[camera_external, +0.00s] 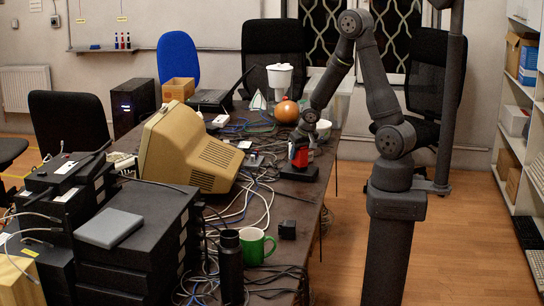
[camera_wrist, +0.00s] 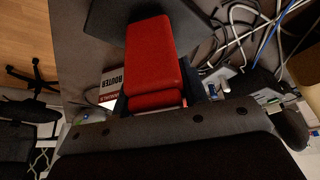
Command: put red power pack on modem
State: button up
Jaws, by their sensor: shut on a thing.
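The red power pack (camera_external: 299,158) is held in my gripper (camera_external: 301,145), which points down over the right side of the table. In the wrist view the red power pack (camera_wrist: 152,50) fills the upper middle, between the dark fingers. A flat dark box (camera_external: 300,173), which looks like the modem, lies directly under the pack. In the wrist view a dark flat surface (camera_wrist: 103,22) shows behind the pack, mostly hidden by it. I cannot tell whether the pack touches it.
A beige monitor (camera_external: 190,150), loose cables (camera_external: 262,190), an orange-brown ball (camera_external: 287,111) and a green mug (camera_external: 253,246) are on the table (camera_external: 312,205). Its right edge is close to the dark box.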

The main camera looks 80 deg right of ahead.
jog(key=shift+f, duration=0.15)
jog(key=o, duration=1.2)
jog(key=shift+o, duration=0.2)
jog(key=shift+r, duration=0.4)
jog(key=v, duration=1.1)
jog(key=shift+s+r, duration=0.15)
jog(key=shift+r, duration=0.05)
jog(key=shift+f, duration=0.15)
jog(key=shift+x, duration=5.95)
